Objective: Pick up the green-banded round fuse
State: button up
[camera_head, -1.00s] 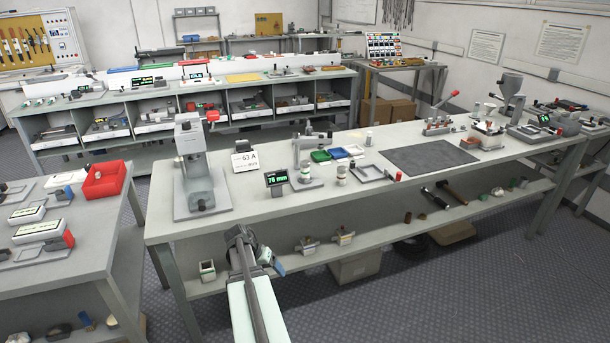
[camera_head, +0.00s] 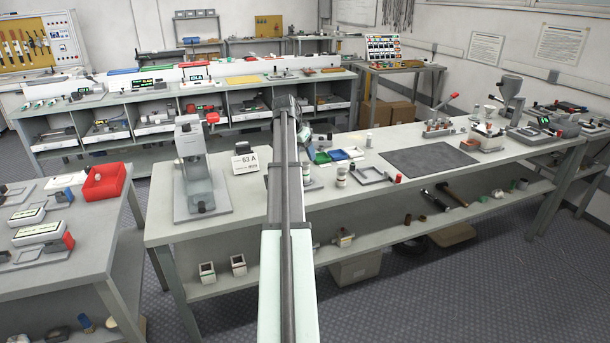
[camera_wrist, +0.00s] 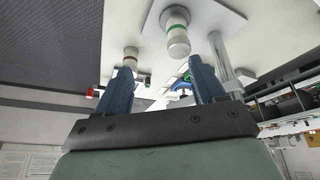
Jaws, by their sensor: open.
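The green-banded round fuse (camera_wrist: 177,33) shows in the wrist view as a white cylinder with a green band, on the light grey base plate (camera_wrist: 222,17) of a gauge. In the head view my arm hides most of it; a sliver (camera_head: 306,174) shows at the arm's right edge. My gripper (camera_wrist: 159,66) is open, with two blue fingers and nothing between them. The fuse lies beyond the fingertips, nearer the right-hand finger, apparently untouched. In the head view my gripper (camera_head: 304,134) reaches over the middle bench and its jaws are hard to make out.
A metal post (camera_wrist: 222,60) rises beside the green-banded fuse. A press (camera_head: 197,170) and a 63 A sign (camera_head: 246,160) stand left. The dark mat (camera_head: 430,157) is bare.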

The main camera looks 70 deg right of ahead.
aim_at(304, 164)
jog(key=shift+t, duration=0.3)
jog(key=d+f, duration=0.1)
jog(key=f, duration=0.1)
jog(key=w+d+f, duration=0.2)
jog(key=d+f, duration=0.1)
jog(key=shift+w+f, duration=0.15)
jog(key=shift+f, duration=0.15)
jog(key=shift+s+x, duration=0.15)
jog(key=shift+x, duration=1.15)
jog(key=shift+s+x, duration=0.1)
jog(key=shift+x, duration=1.2)
jog(key=shift+a, duration=0.1)
jog(key=shift+c, duration=0.4)
jog(key=c, duration=1.2)
